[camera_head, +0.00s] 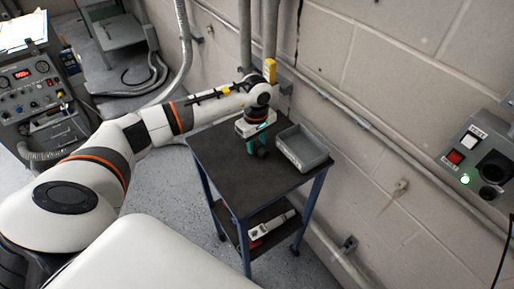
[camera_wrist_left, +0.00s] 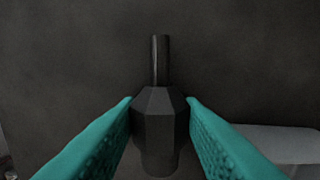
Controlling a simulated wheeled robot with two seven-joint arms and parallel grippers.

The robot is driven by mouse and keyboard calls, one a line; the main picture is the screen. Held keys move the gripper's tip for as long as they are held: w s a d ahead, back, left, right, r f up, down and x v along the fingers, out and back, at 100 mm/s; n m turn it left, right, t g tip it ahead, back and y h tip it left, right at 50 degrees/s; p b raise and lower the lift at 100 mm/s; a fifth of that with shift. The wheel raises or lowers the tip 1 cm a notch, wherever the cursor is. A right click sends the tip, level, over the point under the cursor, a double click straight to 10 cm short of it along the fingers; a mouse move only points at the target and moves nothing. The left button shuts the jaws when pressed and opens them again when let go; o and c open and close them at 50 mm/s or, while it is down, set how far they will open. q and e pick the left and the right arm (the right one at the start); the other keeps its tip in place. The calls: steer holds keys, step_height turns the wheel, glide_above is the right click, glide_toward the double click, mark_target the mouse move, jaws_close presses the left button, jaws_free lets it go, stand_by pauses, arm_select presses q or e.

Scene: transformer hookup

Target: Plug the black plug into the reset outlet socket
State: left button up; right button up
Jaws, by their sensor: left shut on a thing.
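My left gripper (camera_head: 256,146) points down over the dark top of a small cart. Its teal fingers are shut on the black plug (camera_head: 263,153). In the left wrist view the plug (camera_wrist_left: 156,125) sits between the fingers (camera_wrist_left: 160,103), with a thinner dark cylindrical part (camera_wrist_left: 160,60) pointing up the picture. I cannot tell whether the plug touches the cart top. A grey wall box (camera_head: 480,140) at the right edge of the head view has a white button, a red button, a lit green lamp and a dark round socket (camera_head: 494,167). My right gripper is not in view.
A grey open bin (camera_head: 303,148) stands on the cart (camera_head: 230,175), right of my left gripper. A pale object (camera_head: 271,226) lies on the lower shelf. Conduits run along the block wall behind. An instrument console (camera_head: 40,95) stands at the left.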

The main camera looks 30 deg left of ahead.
mark_target(256, 142)
arm_select(q)
steer(key=shift+r+p, duration=1.5)
steer(key=shift+r, duration=1.5)
